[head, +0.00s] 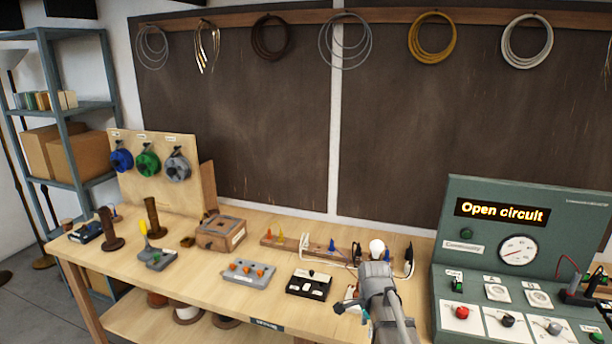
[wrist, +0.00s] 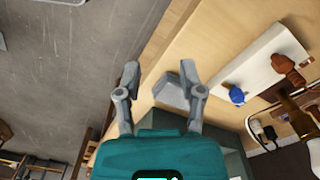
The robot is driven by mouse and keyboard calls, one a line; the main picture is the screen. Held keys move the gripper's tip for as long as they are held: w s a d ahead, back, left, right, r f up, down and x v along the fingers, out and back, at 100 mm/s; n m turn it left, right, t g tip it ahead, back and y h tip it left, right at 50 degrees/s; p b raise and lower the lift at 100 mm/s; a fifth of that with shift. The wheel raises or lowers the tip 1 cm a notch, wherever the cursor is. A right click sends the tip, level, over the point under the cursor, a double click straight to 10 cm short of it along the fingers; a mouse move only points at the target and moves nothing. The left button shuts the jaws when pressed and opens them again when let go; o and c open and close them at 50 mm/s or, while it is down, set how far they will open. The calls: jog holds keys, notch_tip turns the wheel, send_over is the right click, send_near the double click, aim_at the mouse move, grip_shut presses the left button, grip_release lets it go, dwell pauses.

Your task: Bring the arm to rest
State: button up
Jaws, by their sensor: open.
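My gripper (wrist: 160,76) is open, with its two grey fingers apart and nothing between them in the wrist view. In the head view my gripper (head: 343,301) shows in part at the front edge of the wooden bench (head: 230,290), left of my grey arm. My arm rises from the bottom of the picture and hides part of the bench and some of what stands behind it. A white bulb (head: 376,248) shows just above the arm.
A green test panel (head: 470,265) at the right reads "Open circuit". A black switch box (head: 309,284) and a grey box with orange connectors (head: 248,273) stand left of my gripper. A pegboard with spools (head: 190,200) is farther left. Bare floor (wrist: 60,80) lies beyond the bench edge.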

jog(key=s+f+n+b, duration=0.6)
jog(key=s+n, duration=0.5)
jog(key=n, duration=0.4)
jog(key=shift+f, duration=0.45)
